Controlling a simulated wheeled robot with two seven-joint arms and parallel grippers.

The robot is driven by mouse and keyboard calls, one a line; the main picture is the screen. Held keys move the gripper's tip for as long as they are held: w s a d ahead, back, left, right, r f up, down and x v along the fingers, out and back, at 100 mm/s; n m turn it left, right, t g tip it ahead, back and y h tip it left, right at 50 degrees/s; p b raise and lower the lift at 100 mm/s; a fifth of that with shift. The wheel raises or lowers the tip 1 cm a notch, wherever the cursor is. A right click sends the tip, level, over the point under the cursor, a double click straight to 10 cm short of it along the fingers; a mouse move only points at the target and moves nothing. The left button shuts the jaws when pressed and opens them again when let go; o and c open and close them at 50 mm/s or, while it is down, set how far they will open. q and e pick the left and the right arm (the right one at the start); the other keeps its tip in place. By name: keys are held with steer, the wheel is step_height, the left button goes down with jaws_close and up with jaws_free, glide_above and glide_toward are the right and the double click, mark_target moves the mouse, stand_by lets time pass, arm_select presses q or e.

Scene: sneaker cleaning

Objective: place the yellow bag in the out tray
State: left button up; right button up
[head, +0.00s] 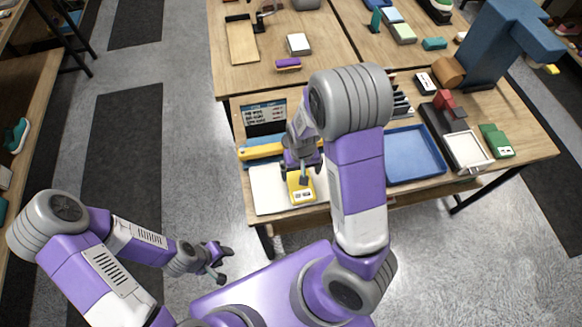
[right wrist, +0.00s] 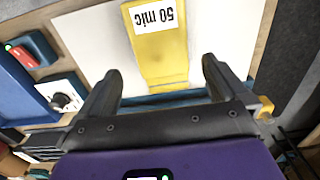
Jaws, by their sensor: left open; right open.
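The yellow bag (head: 301,188) lies on a white board (head: 266,197) at the near left of the table. In the right wrist view the bag (right wrist: 160,45) shows a white label reading "50 mic". My right gripper (head: 302,172) is over the bag, open, with the bag's near end between its spread fingers (right wrist: 160,85); I cannot tell whether they touch it. My left gripper (head: 220,263) is open and empty, off the table's near left. A blue tray (head: 443,171) and a smaller pale tray (head: 486,162) stand to the right; no readable label marks either as the out tray.
A yellow bar (head: 258,152) and a dark display panel (head: 265,118) stand behind the board. A green box (head: 496,141) and a red item (head: 444,100) are at the right. A large blue shape (head: 500,40) stands at the far right. My right arm hides the table's middle.

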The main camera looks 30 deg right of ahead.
mark_target(299, 195)
steer(key=shift+f, duration=0.35)
steer(key=f, duration=0.4)
steer(key=f+b, duration=0.1)
steer(key=f, duration=0.1)
steer(key=shift+s+a+f, duration=0.1)
steer(key=shift+s+f, duration=0.2)
steer(key=shift+f, duration=0.05)
steer(key=shift+c, duration=0.5)
steer(key=c, duration=0.8)
steer(key=shift+r, duration=0.1)
steer(key=shift+r, duration=0.1)
